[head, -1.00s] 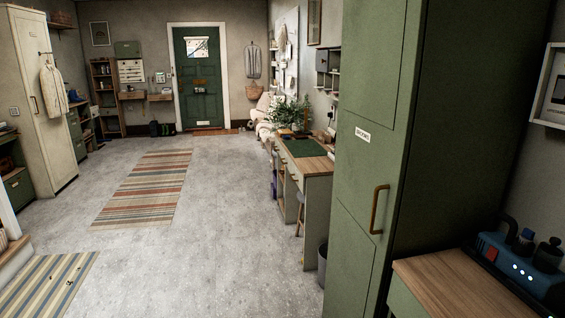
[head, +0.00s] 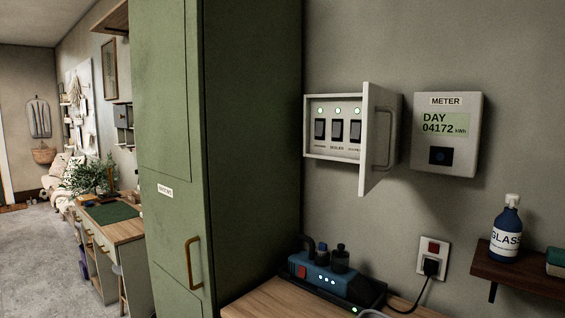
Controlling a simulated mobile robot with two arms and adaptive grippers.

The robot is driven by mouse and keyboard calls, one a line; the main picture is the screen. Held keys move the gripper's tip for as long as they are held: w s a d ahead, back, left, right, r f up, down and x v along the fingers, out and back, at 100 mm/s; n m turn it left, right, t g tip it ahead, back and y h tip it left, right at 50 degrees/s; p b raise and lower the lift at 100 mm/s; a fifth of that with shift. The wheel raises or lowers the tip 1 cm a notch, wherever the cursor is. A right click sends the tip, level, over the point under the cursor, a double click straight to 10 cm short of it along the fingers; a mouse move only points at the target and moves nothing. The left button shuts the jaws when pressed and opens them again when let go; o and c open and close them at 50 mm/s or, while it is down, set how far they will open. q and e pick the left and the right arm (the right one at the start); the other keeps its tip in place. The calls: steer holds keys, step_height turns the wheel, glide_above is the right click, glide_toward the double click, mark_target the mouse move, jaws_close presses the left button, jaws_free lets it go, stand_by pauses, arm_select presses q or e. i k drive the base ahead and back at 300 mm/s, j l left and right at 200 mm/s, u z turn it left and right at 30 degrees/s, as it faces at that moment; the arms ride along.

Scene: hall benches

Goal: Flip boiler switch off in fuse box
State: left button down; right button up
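The fuse box (head: 312,155) is a pale box on the wall, right of the tall green cupboard. Its door (head: 379,140) stands open, swung out to the right, with a bar handle. Inside are three dark switches in a row, each with a lit green lamp above it. The middle switch (head: 337,130) has a label below it that appears to read BOILER. The labels under the outer switches are too small to read. Neither of my grippers shows in the head view.
A meter (head: 446,160) reading DAY 04172 kWh hangs right of the fuse box. Below stands a wooden counter (head: 262,300) with a blue charger unit (head: 330,277). A wall socket (head: 433,258) and a shelf with a GLASS bottle (head: 506,235) are at right. The green cupboard (head: 225,120) borders the left.

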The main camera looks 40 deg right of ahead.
mark_target(337, 125)
steer(key=z, duration=1.75)
